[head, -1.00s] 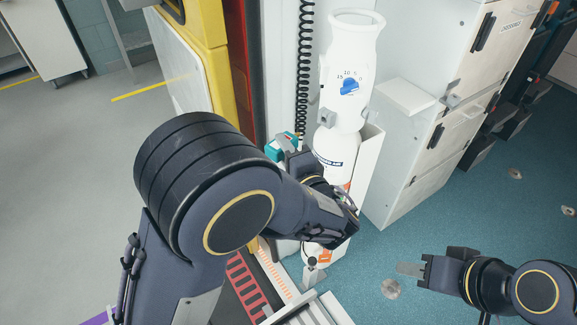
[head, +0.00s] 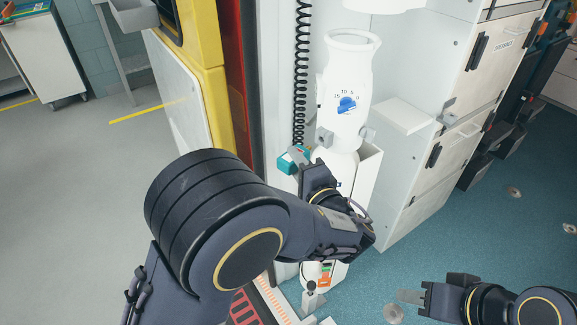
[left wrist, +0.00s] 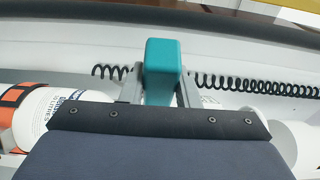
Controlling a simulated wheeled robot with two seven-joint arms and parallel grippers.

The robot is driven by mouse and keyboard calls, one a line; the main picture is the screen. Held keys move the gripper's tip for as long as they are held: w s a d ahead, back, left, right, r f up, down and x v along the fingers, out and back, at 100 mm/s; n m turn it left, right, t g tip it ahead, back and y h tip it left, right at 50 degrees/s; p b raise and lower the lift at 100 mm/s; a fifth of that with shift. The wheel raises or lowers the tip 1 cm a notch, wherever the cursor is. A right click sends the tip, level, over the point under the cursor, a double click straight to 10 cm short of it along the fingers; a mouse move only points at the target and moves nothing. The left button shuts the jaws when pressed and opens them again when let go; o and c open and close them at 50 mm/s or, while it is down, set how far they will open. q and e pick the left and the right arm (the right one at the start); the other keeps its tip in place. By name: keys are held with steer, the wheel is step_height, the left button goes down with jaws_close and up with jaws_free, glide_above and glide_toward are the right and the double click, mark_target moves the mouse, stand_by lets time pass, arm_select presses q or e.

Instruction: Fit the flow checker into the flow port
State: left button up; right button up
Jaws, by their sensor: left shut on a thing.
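A teal block-shaped piece, which I take to be the flow checker (head: 288,160), is held at the tip of my left gripper (head: 303,167). In the left wrist view the teal piece (left wrist: 163,65) sits between the two grey fingers (left wrist: 160,88), which are shut on it. It is beside the white bottle unit (head: 342,112) with a blue dial, lower than the dial and to its left. I cannot tell which opening is the flow port; the unit's wide open rim (head: 352,41) faces up. My right gripper (head: 411,297) is low at the right, holding nothing visible.
A black coiled cord (head: 301,80) hangs left of the bottle unit. White cabinets (head: 430,150) stand to its right. A yellow-edged door frame (head: 205,90) is on the left. The teal floor (head: 455,225) around my right gripper is mostly clear.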

arm_select(q)
steer(key=shift+w+d, duration=0.85)
steer(key=shift+w, duration=0.15)
steer(key=shift+b, duration=0.3)
steer(key=shift+b, duration=0.9)
stand_by(0.9)
steer(key=shift+w+d, duration=1)
steer(key=shift+w, duration=0.2)
stand_by(0.4)
steer(key=o, duration=1)
steer(key=shift+o, duration=0.2)
